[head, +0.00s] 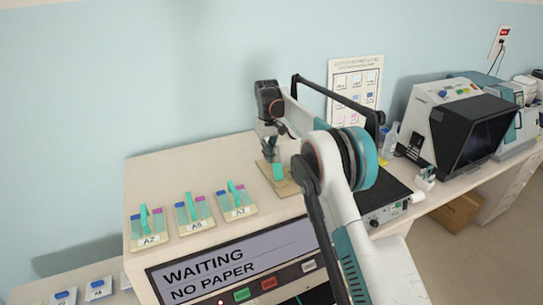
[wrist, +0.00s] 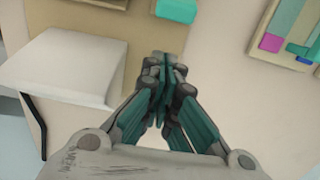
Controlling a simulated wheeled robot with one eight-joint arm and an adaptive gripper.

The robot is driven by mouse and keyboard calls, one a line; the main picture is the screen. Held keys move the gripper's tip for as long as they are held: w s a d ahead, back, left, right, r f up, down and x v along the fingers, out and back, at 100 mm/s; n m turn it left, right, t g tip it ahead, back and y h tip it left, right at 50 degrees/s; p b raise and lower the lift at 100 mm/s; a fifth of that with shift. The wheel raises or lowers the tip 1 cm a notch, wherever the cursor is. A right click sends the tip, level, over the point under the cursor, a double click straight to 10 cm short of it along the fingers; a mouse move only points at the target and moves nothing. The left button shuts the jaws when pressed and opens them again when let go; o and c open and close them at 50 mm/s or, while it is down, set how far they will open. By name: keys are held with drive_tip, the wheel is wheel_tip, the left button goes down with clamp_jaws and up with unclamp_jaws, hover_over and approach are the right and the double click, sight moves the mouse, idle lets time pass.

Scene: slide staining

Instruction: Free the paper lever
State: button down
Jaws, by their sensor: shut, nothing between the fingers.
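I cannot pick out the paper lever for sure in either view. The machine (head: 195,170) has a front display (head: 235,262) that reads "WAITING" and "NO PAPER". My gripper (head: 272,150) is low over the right part of the machine's top, by a tan plate (head: 285,187) with a teal block (head: 278,172). In the wrist view my gripper (wrist: 164,72) is shut, fingertips together and empty. The teal block (wrist: 178,10) is just beyond the fingertips there. A pale box-like part (wrist: 60,70) is left of the fingers; I cannot tell what it is.
Several slide holders with teal clips, marked A2 (head: 150,222), A5 (head: 194,212) and A7 (head: 238,200), stand left of my gripper. Coloured buttons (head: 268,284) line the front. My arm hides the machine's right part. A black-hooded device (head: 470,125) stands at the right.

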sight(276, 164)
drive_tip(key=shift+s+d+r, duration=0.25)
drive_tip(key=shift+s+r, duration=0.05)
drive_tip(key=shift+s, duration=0.35)
drive_tip(key=shift+s+d+r, duration=0.25)
drive_tip(key=shift+s+r, duration=0.05)
drive_tip(key=shift+s, duration=0.3)
drive_tip(key=shift+s, duration=0.1)
drive_tip(key=shift+s+d+r+t+y+b, duration=0.25)
drive_tip(key=shift+s+t+y+b, duration=0.1)
drive_tip(key=shift+t+b, duration=0.35)
drive_tip(key=shift+s+r+b, duration=0.1)
drive_tip(key=shift+s+b, duration=0.15)
drive_tip(key=shift+b, duration=0.1)
drive_tip(key=s+t+b, duration=0.1)
drive_tip(key=t+y+b, duration=0.1)
drive_tip(key=s+d+r+t+b, duration=0.1)
drive_tip(key=t+b, duration=0.1)
drive_tip(key=shift+s+d+y, duration=0.1)
drive_tip(key=shift+s+y, duration=0.15)
drive_tip(key=shift+s, duration=0.05)
drive_tip(key=shift+r+p, duration=0.2)
drive_tip(key=shift+p, duration=0.1)
drive_tip(key=shift+w+f, duration=0.1)
drive_tip(key=shift+w, duration=0.15)
drive_tip(key=shift+r+p, duration=0.4)
drive_tip(key=shift+r, duration=0.4)
drive_tip(key=shift+s, duration=0.1)
